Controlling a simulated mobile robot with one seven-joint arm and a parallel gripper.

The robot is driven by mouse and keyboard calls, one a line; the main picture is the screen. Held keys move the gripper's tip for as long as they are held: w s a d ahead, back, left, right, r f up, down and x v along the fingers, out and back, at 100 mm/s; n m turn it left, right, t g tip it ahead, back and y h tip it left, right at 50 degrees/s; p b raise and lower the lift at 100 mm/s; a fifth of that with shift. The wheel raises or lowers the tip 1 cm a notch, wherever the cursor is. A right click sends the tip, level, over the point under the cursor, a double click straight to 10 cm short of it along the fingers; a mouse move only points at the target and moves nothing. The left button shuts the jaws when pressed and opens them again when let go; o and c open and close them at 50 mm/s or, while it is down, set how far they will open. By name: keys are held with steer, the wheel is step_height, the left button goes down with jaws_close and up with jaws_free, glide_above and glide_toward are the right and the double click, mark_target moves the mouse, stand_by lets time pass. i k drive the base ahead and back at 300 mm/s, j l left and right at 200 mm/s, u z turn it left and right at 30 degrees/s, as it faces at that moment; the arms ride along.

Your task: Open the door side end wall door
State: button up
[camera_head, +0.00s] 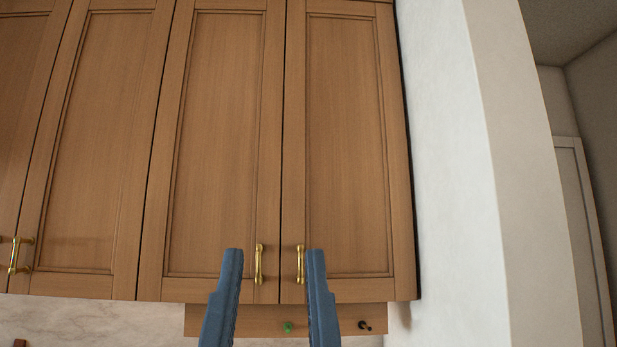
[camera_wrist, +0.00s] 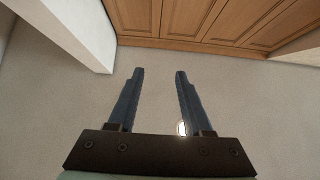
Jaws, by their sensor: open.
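The rightmost wooden wall cabinet door (camera_head: 346,145) is closed and stands beside the white wall. Its brass handle (camera_head: 300,264) is at its lower left corner. The neighbouring door (camera_head: 222,150) is also closed, with a brass handle (camera_head: 259,264) at its lower right. My gripper (camera_head: 276,255) is open and empty, its two blue fingers pointing up in front of the lower edge of these doors. In the head view the two handles appear between the fingertips; I cannot tell the distance. My gripper also shows open in the wrist view (camera_wrist: 159,74).
More closed cabinet doors (camera_head: 100,150) continue to the left, with another brass handle (camera_head: 15,255). The white wall (camera_head: 455,150) borders the cabinets on the right.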

mark_target(346, 194)
steer(key=i+l, duration=0.1)
steer(key=i, duration=0.35)
steer(key=i+l, duration=0.1)
steer(key=i, duration=0.4)
